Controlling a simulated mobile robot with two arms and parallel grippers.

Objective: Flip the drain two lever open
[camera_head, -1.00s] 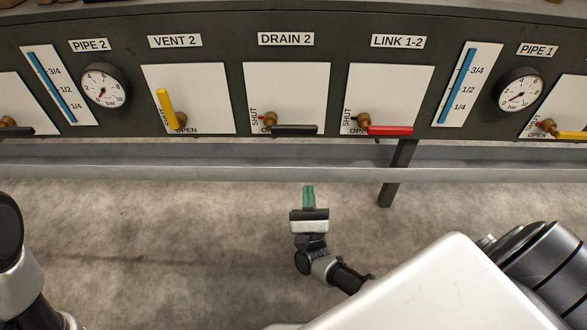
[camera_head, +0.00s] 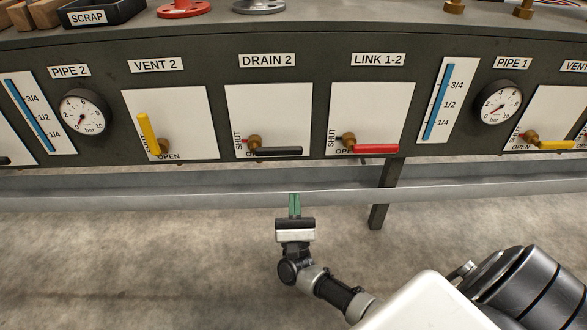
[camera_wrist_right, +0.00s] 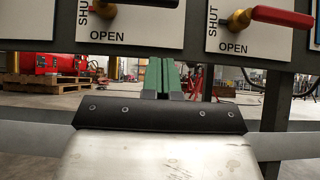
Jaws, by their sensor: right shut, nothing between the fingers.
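The DRAIN 2 lever (camera_head: 278,151) is black and lies horizontal, pointing right from its brass valve (camera_head: 254,143) on a white plate (camera_head: 268,105). SHUT is printed upright to the left of the valve; the OPEN print below is mostly hidden behind the lever. The lever's lower part also shows at the top of the right wrist view (camera_wrist_right: 150,3). My right gripper (camera_head: 295,197) has green fingers, closed together and empty. It is below the panel, under the DRAIN 2 plate, apart from the lever. The fingers also show in the right wrist view (camera_wrist_right: 161,76). My left gripper is not in view.
The red LINK 1-2 lever (camera_head: 376,149) lies horizontal just right of DRAIN 2. The yellow VENT 2 lever (camera_head: 148,132) stands nearly upright to the left. A grey rail (camera_head: 130,197) runs below the panel, with a dark leg (camera_head: 380,205) at right.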

